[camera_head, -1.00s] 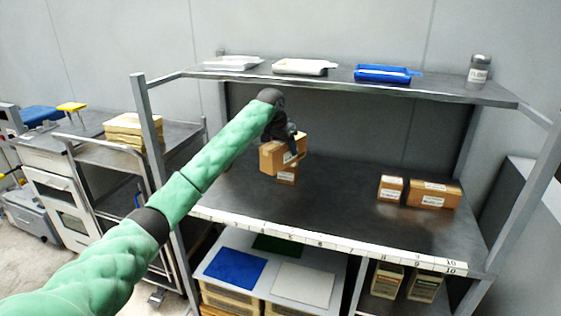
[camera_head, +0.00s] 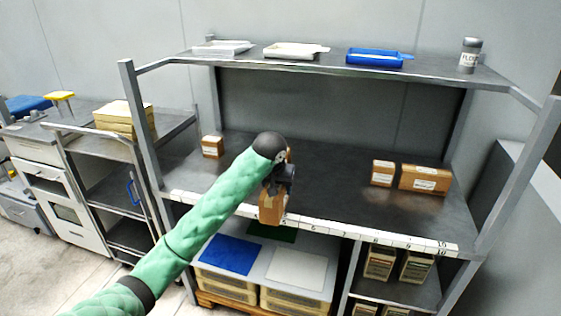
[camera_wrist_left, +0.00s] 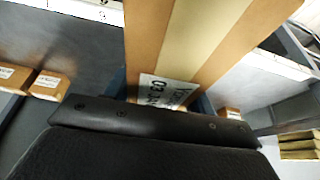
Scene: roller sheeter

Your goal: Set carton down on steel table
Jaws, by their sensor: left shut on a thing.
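My left gripper (camera_head: 277,184) is shut on a brown carton (camera_head: 271,208) near the front edge of the steel table (camera_head: 335,185). The arm hides part of the carton in the head view. In the left wrist view the carton (camera_wrist_left: 205,40) fills the upper middle, with a pale tape strip and a white label. I cannot tell whether its underside touches the table. My right gripper is not in view.
A small carton (camera_head: 212,146) stands at the table's back left. A small carton (camera_head: 382,173) and a wider carton (camera_head: 425,179) stand at the right. An upper shelf (camera_head: 330,69) holds trays and a jar (camera_head: 470,55). The table's middle is clear.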

